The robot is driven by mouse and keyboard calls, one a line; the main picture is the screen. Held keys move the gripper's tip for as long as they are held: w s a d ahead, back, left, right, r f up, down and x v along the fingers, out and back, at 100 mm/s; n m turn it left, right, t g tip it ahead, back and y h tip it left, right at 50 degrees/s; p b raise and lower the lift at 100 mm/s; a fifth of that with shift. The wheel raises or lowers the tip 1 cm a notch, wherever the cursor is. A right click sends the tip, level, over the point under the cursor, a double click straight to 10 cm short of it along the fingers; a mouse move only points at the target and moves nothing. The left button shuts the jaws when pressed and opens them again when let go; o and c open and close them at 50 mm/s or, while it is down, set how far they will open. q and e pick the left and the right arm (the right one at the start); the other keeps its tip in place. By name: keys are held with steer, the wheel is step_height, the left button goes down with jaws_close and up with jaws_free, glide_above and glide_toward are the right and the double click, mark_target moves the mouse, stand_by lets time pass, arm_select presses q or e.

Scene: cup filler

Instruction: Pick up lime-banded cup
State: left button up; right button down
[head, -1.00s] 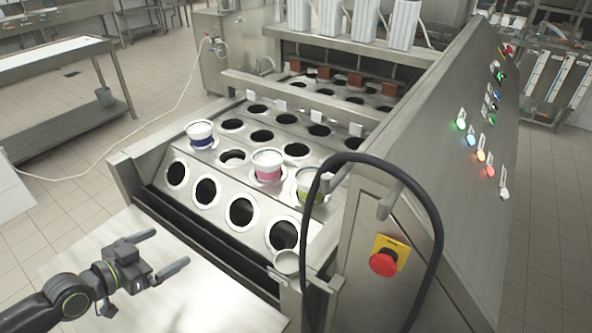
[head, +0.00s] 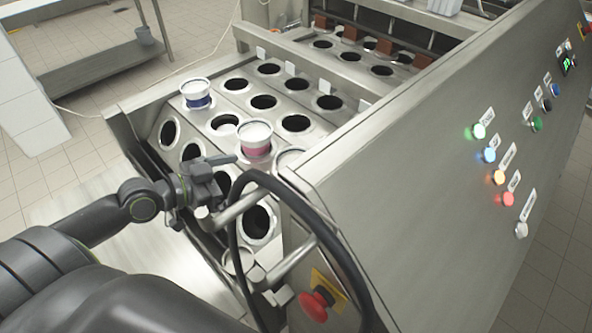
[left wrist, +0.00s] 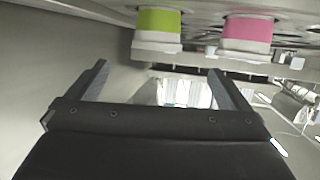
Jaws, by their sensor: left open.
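The lime-banded cup (left wrist: 158,22) shows in the left wrist view, where the picture looks upside down, with its white rim below the green band. In the head view only part of the lime-banded cup's white rim (head: 288,158) shows, behind the black cable and the machine's side panel. My left gripper (head: 232,186) is open beside the front of the hole plate, left of that cup. In the left wrist view my open left gripper (left wrist: 157,69) has nothing between its fingers; the lime-banded cup lies beyond them, apart. My right gripper is not in view.
A pink-banded cup (head: 256,138) stands beside the lime-banded one, and also shows in the wrist view (left wrist: 248,33). A blue-banded cup (head: 197,94) stands farther left. A black cable (head: 262,180) loops close to my gripper. A red emergency button (head: 318,299) sits in front.

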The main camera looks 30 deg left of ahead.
mark_target(280, 166)
arm_select(q)
steer(key=p+x, duration=0.1)
steer(key=x, duration=0.8)
steer(key=shift+w+d, duration=0.1)
steer(key=shift+d, duration=0.05)
steer(key=shift+w+d+r+p, duration=0.15)
steer(key=shift+w+d+p, duration=0.3)
steer(key=shift+p, duration=0.3)
steer(key=p+x, duration=0.1)
steer(key=x, duration=0.2)
steer(key=shift+w+d+r, duration=0.1)
steer(key=shift+w+d, duration=0.05)
steer(key=shift+w+d+f, duration=0.25)
steer(key=shift+w, duration=0.1)
steer(key=c, duration=0.9)
steer(key=shift+c, duration=0.8)
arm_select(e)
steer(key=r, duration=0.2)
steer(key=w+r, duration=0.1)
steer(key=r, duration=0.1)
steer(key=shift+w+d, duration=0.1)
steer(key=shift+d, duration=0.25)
arm_select(q)
steer(key=shift+r, duration=0.15)
